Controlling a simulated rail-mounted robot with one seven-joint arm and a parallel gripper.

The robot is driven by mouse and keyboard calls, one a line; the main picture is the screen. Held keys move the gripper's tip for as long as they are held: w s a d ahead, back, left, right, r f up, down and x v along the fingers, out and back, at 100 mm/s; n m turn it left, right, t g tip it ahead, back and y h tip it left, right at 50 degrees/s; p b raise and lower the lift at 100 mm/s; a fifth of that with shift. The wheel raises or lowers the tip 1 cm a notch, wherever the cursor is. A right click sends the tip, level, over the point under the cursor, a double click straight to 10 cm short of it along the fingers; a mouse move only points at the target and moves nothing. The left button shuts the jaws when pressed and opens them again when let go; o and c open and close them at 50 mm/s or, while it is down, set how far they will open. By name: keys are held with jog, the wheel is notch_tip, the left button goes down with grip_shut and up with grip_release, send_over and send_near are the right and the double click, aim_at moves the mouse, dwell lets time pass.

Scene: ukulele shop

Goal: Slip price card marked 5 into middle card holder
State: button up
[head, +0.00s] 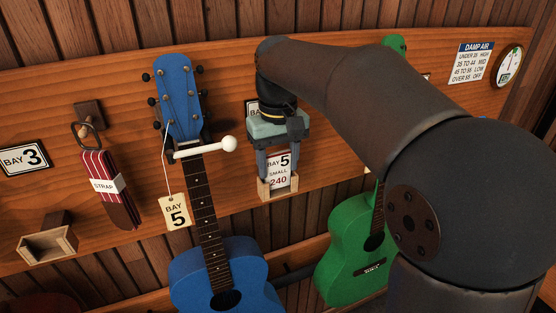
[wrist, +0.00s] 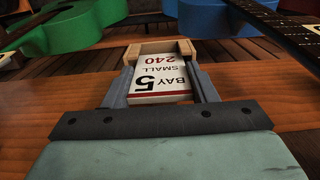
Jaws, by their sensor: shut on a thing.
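The price card reads BAY 5, SMALL, 240 and is white with a red line (head: 279,171); it also shows in the wrist view (wrist: 160,80). My gripper (head: 279,168) is shut on the card, one finger at each side edge, pointing down; its fingers also show in the wrist view (wrist: 162,88). The middle card holder, a small pale wooden one (head: 277,194), is directly below the fingers and shows in the wrist view (wrist: 158,47). The card's lower end is at the holder's mouth, between its side walls. I cannot tell how deep it sits.
A blue ukulele (head: 215,270) hangs left of the holder with a BAY 5 tag (head: 177,212) and a white-ended hanger peg (head: 229,144). A green ukulele (head: 347,255) hangs at right. An empty wooden holder (head: 47,243) and a strap (head: 105,185) are at far left.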

dwell(0.3)
jog(key=o, duration=1)
notch_tip(320, 180, up, 17)
jog(key=p, duration=0.2)
jog(key=s+d+f+m, duration=0.1)
jog(key=s+d+f, duration=0.3)
jog(key=s+f, duration=0.3)
jog(key=s+d+f+m, duration=0.2)
jog(key=s+d+f, duration=0.3)
jog(key=f, duration=0.8)
jog(key=s+d+f+m+t, duration=0.1)
jog(key=s+d+f, duration=0.3)
jog(key=s+f, duration=0.5)
jog(key=shift+s+d+f+m, duration=0.15)
jog(key=shift+s+d+f, duration=0.05)
jog(key=shift+f, duration=0.3)
jog(key=shift+s+d+f+m, duration=0.15)
jog(key=shift+s+f, duration=0.05)
jog(key=shift+f, duration=0.3)
